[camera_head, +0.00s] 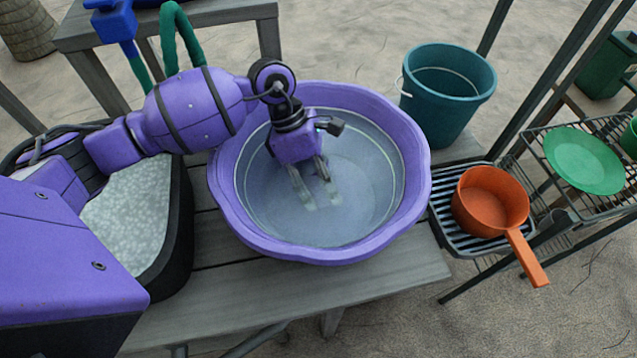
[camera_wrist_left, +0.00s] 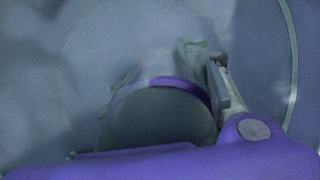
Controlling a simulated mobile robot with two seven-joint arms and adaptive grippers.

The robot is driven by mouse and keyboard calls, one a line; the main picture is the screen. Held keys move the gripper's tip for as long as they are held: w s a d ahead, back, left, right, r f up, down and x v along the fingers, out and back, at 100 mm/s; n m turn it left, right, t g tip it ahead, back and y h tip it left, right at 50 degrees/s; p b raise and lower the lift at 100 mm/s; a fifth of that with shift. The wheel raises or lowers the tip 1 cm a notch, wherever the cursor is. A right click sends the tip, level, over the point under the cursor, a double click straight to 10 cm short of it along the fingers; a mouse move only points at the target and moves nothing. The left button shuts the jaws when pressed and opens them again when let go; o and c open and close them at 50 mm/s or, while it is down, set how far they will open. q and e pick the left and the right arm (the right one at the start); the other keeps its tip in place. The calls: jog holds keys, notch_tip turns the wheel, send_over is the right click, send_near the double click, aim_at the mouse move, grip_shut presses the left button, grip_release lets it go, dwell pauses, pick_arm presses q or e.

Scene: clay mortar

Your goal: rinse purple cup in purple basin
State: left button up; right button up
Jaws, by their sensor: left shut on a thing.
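The purple basin (camera_head: 228,215) stands on the grey wooden table and holds bluish water. My left gripper (camera_head: 313,190) reaches down into the basin, its fingers under the water surface. In the left wrist view a round thing with a purple rim (camera_wrist_left: 183,85), which looks like the purple cup, sits at a finger of the left gripper. The gripper is shut on it. Much of the cup is blurred or hidden by water and the gripper, and it cannot be made out in the head view. My right gripper is not in view.
A teal bucket (camera_head: 447,112) stands behind the basin to the right. An orange pan (camera_head: 485,208) sits on a dark slatted rack (camera_head: 450,235) right of the basin. A green plate (camera_head: 583,161) lies on a wire rack farther right. The table's front strip (camera_head: 300,290) is clear.

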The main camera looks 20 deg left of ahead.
pick_arm(q)
jog(key=shift+r, duration=0.2)
notch_tip(320, 180, up, 4)
jog(key=shift+w+f+p, duration=0.1)
jog(key=shift+p, duration=1.05)
notch_tip(320, 180, up, 2)
jog(key=shift+r+p, duration=0.25)
jog(key=shift+p, duration=0.4)
notch_tip(320, 180, up, 13)
jog(key=p, duration=0.6)
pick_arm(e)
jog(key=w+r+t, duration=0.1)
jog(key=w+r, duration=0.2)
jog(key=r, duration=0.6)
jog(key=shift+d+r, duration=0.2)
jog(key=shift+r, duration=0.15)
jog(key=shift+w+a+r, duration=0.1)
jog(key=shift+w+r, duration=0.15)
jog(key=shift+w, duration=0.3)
pick_arm(q)
jog(key=shift+r, duration=0.15)
